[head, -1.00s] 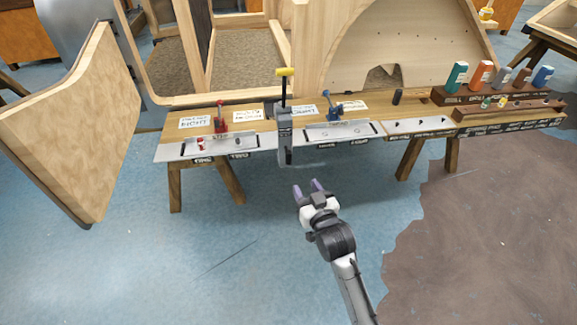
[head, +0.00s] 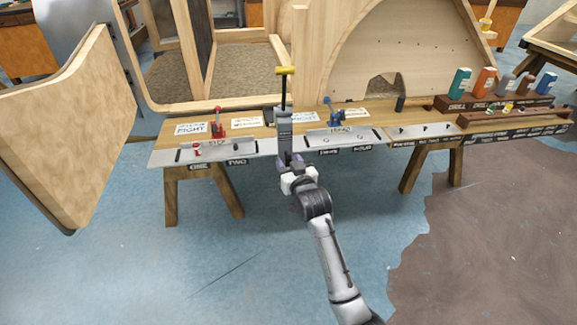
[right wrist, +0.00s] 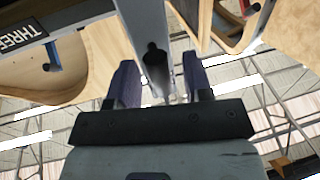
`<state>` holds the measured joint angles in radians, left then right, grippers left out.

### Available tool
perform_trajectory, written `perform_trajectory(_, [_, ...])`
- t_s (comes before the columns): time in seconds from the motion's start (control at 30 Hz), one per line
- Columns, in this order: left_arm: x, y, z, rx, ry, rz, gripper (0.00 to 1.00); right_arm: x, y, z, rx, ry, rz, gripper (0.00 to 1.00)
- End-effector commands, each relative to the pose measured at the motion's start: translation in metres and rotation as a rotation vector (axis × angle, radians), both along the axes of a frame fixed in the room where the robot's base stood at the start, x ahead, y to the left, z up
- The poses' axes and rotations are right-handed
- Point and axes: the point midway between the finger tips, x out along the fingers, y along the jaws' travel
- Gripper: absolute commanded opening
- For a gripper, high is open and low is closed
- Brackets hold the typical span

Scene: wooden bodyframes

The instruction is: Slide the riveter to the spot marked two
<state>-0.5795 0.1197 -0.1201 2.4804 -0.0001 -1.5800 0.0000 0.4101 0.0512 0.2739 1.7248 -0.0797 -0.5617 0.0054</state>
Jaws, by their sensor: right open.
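The riveter appears to be the tall grey tool with a yellow cross handle (head: 285,127), upright at the bench's front edge, between the spots marked TWO (head: 237,162) and THREE (head: 328,152). My right gripper (head: 291,163) is at its lower front. In the right wrist view the gripper's purple fingers (right wrist: 160,82) are open, one on each side of the grey body (right wrist: 150,40); whether they touch it is unclear. My left gripper is out of view.
Coloured bottles (head: 459,82) sit in a rack at the far right. A wooden panel (head: 65,130) stands at the left. The floor before the bench is clear.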

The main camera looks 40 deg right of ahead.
Motion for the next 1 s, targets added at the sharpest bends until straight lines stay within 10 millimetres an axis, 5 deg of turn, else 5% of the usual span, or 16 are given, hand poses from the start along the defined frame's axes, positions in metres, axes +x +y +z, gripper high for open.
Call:
perform_trajectory(0.37, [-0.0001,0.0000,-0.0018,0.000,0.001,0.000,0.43,0.0036,-0.0013,0.0005,-0.001,0.000,0.000,0.46])
perform_trajectory(0.87, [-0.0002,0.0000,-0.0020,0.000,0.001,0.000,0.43,0.0034,-0.0011,0.0003,0.000,0.000,0.000,0.00])
perform_trajectory(1.0, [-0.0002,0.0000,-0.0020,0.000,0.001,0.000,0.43,0.0034,-0.0011,0.0003,0.000,0.000,0.000,0.00])
